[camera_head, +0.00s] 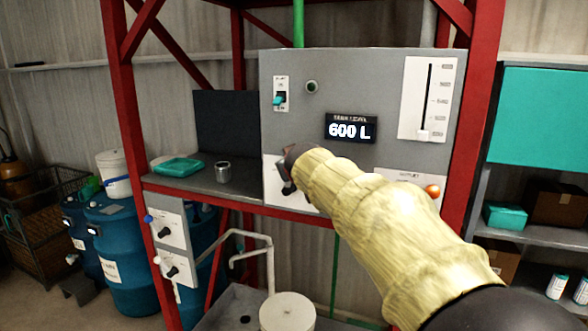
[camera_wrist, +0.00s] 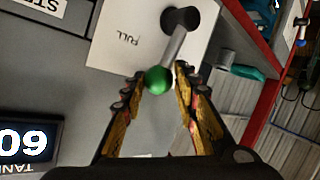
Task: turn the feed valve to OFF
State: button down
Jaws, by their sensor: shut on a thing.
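The feed valve is a lever on a white plate (camera_head: 272,168) low on the grey panel, mostly hidden by my gripper in the head view. The wrist view, upside down, shows its grey lever arm (camera_wrist: 178,46), dark round pivot (camera_wrist: 181,19) and green ball end (camera_wrist: 158,80). The word FULL is on the plate beside the lever; no OFF mark is readable. The lever points up and slightly right of its pivot, as seen upright. My gripper (camera_head: 288,164) is at the plate, its jaws closed on the green ball in the wrist view.
The panel has a teal switch (camera_head: 280,99), a round button (camera_head: 312,87), a display (camera_head: 350,128) reading 600 L and a slider (camera_head: 424,133). An orange ball knob (camera_head: 432,190) is at lower right. A teal tray (camera_head: 178,166) and metal cup (camera_head: 222,172) stand on the left shelf.

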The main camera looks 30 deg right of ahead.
jog(key=w+a+n+g+p, duration=0.1)
jog(key=w+a+n+g+h+p, duration=0.1)
jog(key=w+n+g, duration=0.1)
jog(key=w+a+f+n+g+h+p, duration=0.1)
jog(key=w+a, duration=0.1)
jog(key=shift+g, duration=0.3)
jog(key=shift+w+a+f+n+g+h+p, duration=0.4)
jog(key=shift+w+f+n+g+h+p, duration=0.25)
jog(key=shift+n+p, duration=0.35)
jog(key=shift+s, duration=0.1)
jog(key=shift+f, duration=0.15)
jog(key=c, duration=1.7)
grip_release()
jog(key=shift+o, duration=0.2)
jog(key=shift+a, duration=0.1)
